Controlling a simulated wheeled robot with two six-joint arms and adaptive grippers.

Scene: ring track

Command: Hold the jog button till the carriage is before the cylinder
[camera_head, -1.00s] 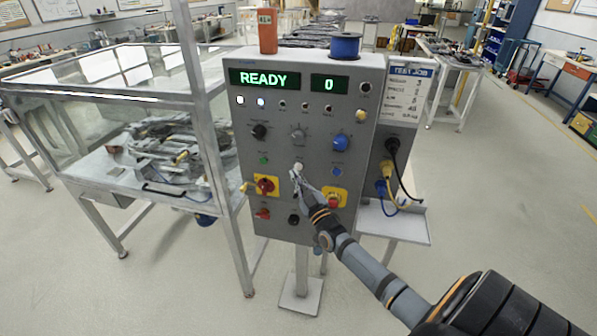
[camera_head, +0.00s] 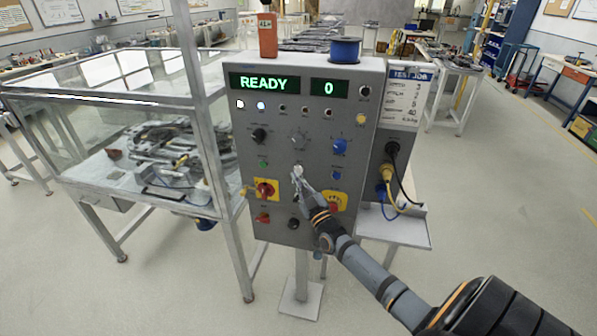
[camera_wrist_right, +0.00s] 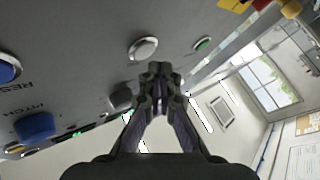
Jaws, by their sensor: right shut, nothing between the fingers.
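The grey control panel (camera_head: 315,125) stands upright, its display reading READY and 0. A pale round button (camera_head: 297,169) sits in its middle; it shows as a silver button (camera_wrist_right: 142,48) in the right wrist view. Its label is not legible. My right gripper (camera_head: 299,180) is shut and empty, its tips just at or below this button. Touching or apart, I cannot tell. In the wrist view the closed fingertips (camera_wrist_right: 160,72) are beside the button. The ring track (camera_head: 165,150) lies in a glazed enclosure at left. Carriage and cylinder cannot be told apart there. My left gripper is out of view.
A red-and-yellow switch (camera_head: 264,189) and a yellow-backed control (camera_head: 334,201), partly covered by my gripper, flank the arm. A blue knob (camera_head: 339,146) is above right. An orange block (camera_head: 267,35) and a blue spool (camera_head: 345,49) stand on top. Cables hang at the right side.

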